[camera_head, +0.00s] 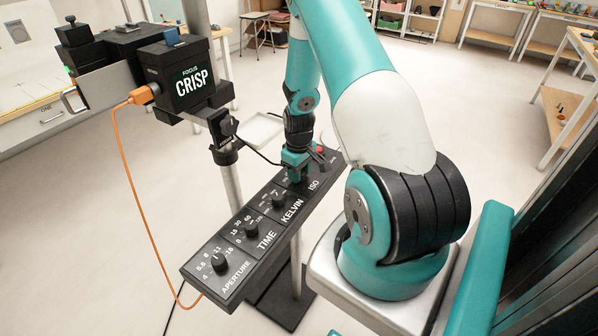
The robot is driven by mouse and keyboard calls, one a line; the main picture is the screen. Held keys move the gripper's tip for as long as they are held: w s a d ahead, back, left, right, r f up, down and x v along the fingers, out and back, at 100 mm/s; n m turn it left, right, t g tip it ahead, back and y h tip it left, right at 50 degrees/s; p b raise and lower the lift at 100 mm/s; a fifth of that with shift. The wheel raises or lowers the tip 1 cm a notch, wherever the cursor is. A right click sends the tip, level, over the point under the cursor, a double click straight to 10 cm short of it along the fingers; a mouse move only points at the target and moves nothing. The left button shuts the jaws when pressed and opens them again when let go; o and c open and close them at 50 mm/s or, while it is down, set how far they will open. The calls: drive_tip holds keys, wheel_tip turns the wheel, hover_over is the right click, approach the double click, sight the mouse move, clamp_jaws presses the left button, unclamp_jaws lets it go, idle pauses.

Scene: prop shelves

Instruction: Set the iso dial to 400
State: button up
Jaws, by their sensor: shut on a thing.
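The black control panel (235,285) slants from lower left to upper right, with dials labelled APERTURE, TIME, KELVIN and ISO. My gripper (297,176) is at the ISO section, pointing down, with its jaws shut on the ISO dial. The gripper covers that dial and its scale, so its setting cannot be read. The ISO label (314,184) shows just to the right of the gripper.
The aperture dial (219,264), time dial (250,230) and kelvin dial (278,201) stand along the panel. A red button (321,150) is at its far end. A black box (190,82) reading "FOCUS CRISP" has an orange cable (131,185) hanging down. Open floor surrounds the stand.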

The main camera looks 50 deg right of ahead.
drive_tip(key=shift+m, duration=0.4)
drive_tip(key=m+b, duration=0.1)
drive_tip(key=m, duration=0.2)
drive_tip(key=shift+d, duration=0.1)
drive_tip(key=m+b, duration=0.1)
drive_tip(key=m, duration=0.3)
drive_tip(key=shift+d, duration=0.1)
drive_tip(key=m, duration=0.4)
drive_tip(key=shift+b, duration=0.4)
drive_tip(key=shift+s+m, duration=0.1)
drive_tip(key=shift+m, duration=1.9)
drive_tip(key=o, duration=0.9)
drive_tip(key=shift+r, duration=0.1)
